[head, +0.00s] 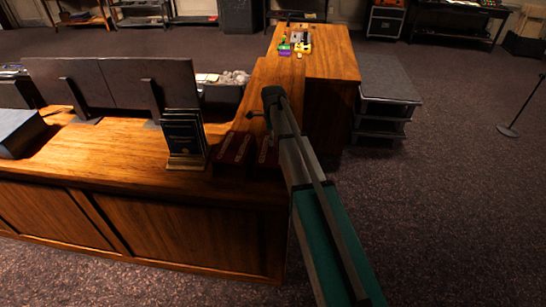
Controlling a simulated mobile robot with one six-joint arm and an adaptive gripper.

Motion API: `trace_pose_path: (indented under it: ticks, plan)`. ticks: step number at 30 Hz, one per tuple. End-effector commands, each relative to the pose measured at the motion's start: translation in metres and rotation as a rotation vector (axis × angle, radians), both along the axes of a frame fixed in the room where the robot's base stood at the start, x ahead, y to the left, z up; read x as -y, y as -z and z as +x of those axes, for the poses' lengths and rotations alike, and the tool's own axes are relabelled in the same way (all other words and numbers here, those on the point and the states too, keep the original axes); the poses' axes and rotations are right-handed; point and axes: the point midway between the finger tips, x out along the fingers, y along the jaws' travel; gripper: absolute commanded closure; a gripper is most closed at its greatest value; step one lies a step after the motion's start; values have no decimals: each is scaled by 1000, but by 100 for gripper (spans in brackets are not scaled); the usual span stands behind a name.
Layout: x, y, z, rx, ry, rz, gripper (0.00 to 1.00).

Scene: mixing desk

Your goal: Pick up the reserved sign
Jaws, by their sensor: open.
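I cannot make out a readable reserved sign. Two dark reddish-brown block-like pieces, one of them a low piece (236,149), sit on the wooden desk (120,168) beside my arm; the other is partly hidden behind it. My gripper (262,110) is at the dark far end of my arm, above the desk just beyond these pieces. It is open and holds nothing that I can see; its fingers are small and dark.
A rack of dark cards (184,138) stands left of the blocks. Large dark monitors (110,84) stand further left, near a blue-grey box (20,132). Small colourful toys (300,42) lie at the desk's far end. Grey shelves (385,80) stand right, with open carpet beyond.

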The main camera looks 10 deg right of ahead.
Motion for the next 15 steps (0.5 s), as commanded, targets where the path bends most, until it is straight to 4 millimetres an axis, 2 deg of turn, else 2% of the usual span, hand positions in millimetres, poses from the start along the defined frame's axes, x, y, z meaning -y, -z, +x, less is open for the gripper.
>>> trace_pose_path:
  ticks: [8,15]
  plan:
    - [0,1,0,0,0,0,0]
    - [1,13,-1,0,0,0,0]
